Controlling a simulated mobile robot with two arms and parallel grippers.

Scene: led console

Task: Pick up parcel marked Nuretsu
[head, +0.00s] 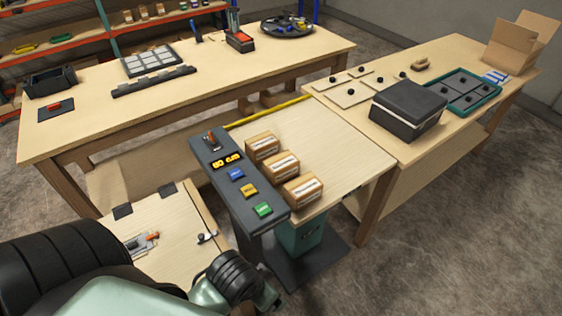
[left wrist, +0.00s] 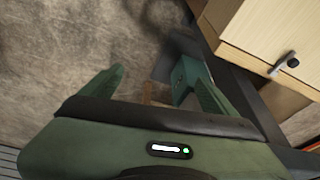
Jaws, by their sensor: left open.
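Three brown cardboard parcels with white labels stand in a row on the light wooden table beside the console: a back parcel (head: 263,148), a middle parcel (head: 280,168) and a front parcel (head: 301,189). The label print is too small to read, so I cannot tell which is marked Nuretsu. My left gripper (left wrist: 151,78) shows in the left wrist view with its green fingers apart and nothing between them. In the head view my left arm fills the lower left, in front of and below the parcels. My right gripper is not in view.
A dark console (head: 236,178) with an orange display and blue, yellow and green buttons borders the parcels' left side. A black case (head: 408,108) and a green tray (head: 462,91) occupy the right table. A cabinet with a handle (left wrist: 284,64) is near my left gripper.

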